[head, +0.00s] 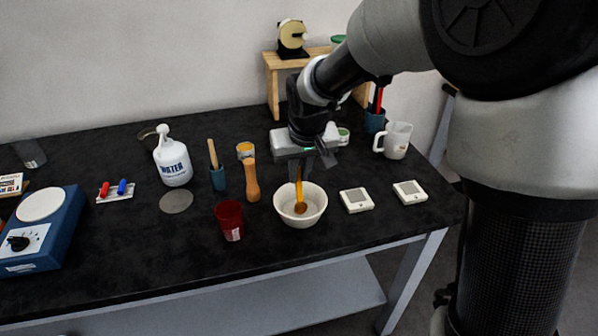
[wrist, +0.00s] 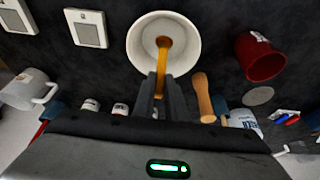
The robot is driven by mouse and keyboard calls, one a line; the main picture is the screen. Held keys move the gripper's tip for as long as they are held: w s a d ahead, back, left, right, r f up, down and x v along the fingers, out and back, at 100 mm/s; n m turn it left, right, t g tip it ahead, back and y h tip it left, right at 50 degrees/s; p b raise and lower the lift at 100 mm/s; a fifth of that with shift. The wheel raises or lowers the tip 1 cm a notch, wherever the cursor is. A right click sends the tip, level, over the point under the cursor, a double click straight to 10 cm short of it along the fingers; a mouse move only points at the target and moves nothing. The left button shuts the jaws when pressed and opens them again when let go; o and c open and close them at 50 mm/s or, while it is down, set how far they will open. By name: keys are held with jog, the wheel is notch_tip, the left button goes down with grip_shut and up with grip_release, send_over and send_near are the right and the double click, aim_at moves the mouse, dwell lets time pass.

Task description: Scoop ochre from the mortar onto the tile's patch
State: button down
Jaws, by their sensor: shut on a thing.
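The mortar (head: 312,214) is a white bowl near the front of the table; it also shows in the wrist view (wrist: 143,30). My gripper (head: 300,177) is above the mortar, shut on an amber-coloured scoop (head: 299,195). The scoop points down into the mortar, with its rounded end (wrist: 163,42) inside the bowl. I cannot make out the ochre apart from the scoop. Two white square tiles, a nearer one (head: 356,209) and a farther one (head: 410,197), lie right of the mortar, each with a pale grey square patch. Both patches look bare.
A wooden pestle (head: 252,182) stands left of the mortar, and a dark red cup (head: 229,222) stands at front left. A white mug (head: 396,141) is behind the tiles. A wooden stand (head: 273,88) is at the back. The table between mortar and nearer tile is clear.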

aim_at(299, 184)
notch_tip(299, 184, up, 7)
jog(key=p, duration=0.5)
dwell(0.4)
dwell(0.5)
